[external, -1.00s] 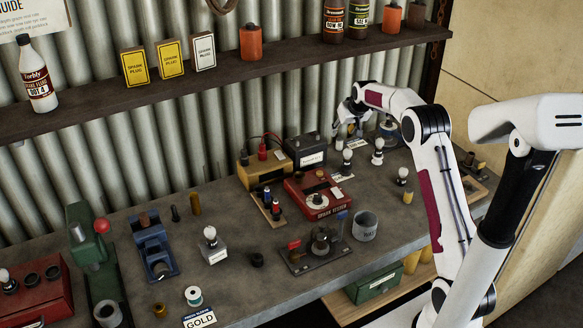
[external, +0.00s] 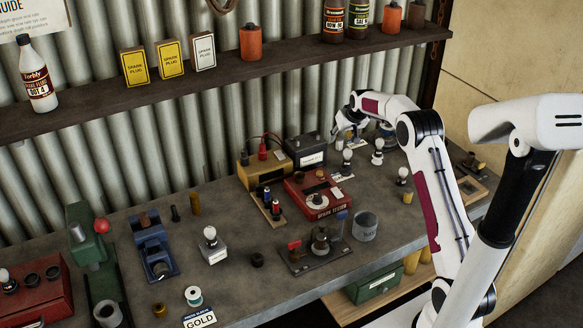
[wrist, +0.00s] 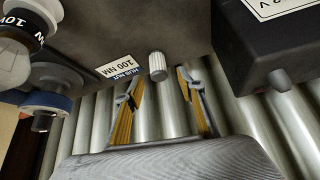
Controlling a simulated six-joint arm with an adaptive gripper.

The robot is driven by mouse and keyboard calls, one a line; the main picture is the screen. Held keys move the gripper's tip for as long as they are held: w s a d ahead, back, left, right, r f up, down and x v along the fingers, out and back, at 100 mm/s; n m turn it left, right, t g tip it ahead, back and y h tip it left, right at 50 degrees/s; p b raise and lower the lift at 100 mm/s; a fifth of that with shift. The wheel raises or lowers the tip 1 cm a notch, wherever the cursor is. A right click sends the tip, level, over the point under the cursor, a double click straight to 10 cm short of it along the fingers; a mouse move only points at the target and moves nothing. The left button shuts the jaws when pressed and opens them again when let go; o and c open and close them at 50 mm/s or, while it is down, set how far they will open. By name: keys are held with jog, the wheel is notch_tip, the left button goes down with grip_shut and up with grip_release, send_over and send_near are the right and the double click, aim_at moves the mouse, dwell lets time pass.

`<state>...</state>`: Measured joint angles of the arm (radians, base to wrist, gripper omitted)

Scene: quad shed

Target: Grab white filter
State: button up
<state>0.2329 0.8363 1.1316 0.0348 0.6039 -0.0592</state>
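The white filter (wrist: 157,66) is a small ribbed white cylinder in the wrist view, near the back edge of the bench by a printed card. My gripper (wrist: 158,82) is open, with one finger on each side of the picture's middle. The filter shows between and just beyond the fingertips; I cannot tell whether either finger touches it. In the external view my gripper (external: 347,132) is low at the back of the bench, right of the black battery (external: 306,150). I cannot make out the filter there.
A "HUB NUT 100 NM" card (wrist: 119,66) lies beside the filter. The black battery (wrist: 270,45) stands close on the right in the wrist view. A bulb holder (wrist: 22,45) and a blue-rimmed part (wrist: 46,103) are at the left. The corrugated wall (external: 210,110) is close behind.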

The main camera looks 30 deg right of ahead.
aim_at(339, 144)
jog(key=shift+x, duration=1.45)
jog(key=shift+c, duration=0.4)
jog(key=c, duration=0.9)
